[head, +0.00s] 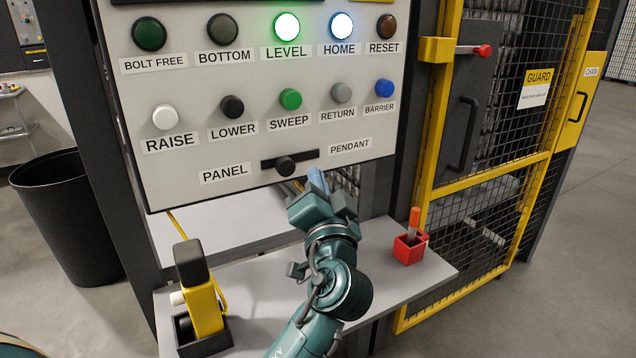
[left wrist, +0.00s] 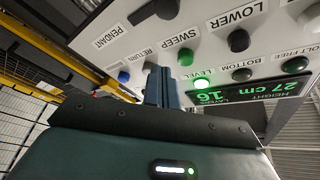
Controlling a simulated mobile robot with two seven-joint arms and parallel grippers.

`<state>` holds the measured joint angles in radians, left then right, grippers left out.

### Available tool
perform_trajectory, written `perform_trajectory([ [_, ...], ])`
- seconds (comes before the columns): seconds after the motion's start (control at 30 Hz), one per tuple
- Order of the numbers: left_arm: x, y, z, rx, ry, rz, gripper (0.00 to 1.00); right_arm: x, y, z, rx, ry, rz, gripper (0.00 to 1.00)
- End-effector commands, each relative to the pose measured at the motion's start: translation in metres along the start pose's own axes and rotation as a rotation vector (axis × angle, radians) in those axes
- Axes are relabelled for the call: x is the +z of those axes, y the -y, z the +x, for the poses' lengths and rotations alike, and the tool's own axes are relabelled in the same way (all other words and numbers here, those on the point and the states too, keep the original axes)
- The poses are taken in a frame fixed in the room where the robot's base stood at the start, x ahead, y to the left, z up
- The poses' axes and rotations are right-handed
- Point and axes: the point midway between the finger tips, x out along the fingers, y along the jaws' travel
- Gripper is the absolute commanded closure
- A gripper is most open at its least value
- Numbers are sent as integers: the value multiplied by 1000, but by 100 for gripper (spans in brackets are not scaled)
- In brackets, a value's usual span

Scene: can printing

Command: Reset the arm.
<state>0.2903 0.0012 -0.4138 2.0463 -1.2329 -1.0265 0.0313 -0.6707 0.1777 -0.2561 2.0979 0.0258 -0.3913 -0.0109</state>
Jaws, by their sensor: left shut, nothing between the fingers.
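My left gripper (head: 318,182) is just below the lower edge of the control panel (head: 230,80), its shut fingers pointing up and holding nothing. In the left wrist view its fingers (left wrist: 162,85) stand in front of the panel face. The RESET lamp (head: 384,27) is dark brown and unlit. Below are the RAISE, LOWER, SWEEP, RETURN (head: 341,92) and BARRIER buttons. The PANEL/PENDANT selector knob (head: 285,166) is left of the gripper. My right gripper is out of view.
A grey shelf (head: 400,285) under the panel carries a yellow pendant (head: 202,300) in a black holder and a red cup (head: 409,248). A yellow guard door (head: 500,160) stands right. A black bin (head: 70,215) stands left.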

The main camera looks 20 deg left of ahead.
Motion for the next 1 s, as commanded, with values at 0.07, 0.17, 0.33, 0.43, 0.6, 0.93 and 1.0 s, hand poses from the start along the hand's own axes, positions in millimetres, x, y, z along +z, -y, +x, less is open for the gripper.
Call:
perform_trajectory([
  [0.07, 0, 0, 0, 0, 0, 0, 100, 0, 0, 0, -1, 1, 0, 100],
  [0.17, 0, 0, 0, 0, 0, 0, 100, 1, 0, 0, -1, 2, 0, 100],
  [0.33, 4, -5, -2, 19, 1, 2, 100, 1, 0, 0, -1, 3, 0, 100],
  [0.43, 21, -30, -9, 111, 5, 3, 100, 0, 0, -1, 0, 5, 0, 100],
  [0.6, 84, -108, -56, 439, 37, -47, 100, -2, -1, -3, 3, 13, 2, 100],
  [0.93, 211, -182, -233, 1006, 266, -405, 100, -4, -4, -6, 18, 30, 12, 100],
  [1.0, 226, -180, -260, 1056, 320, -481, 100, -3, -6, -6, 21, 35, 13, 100],
])
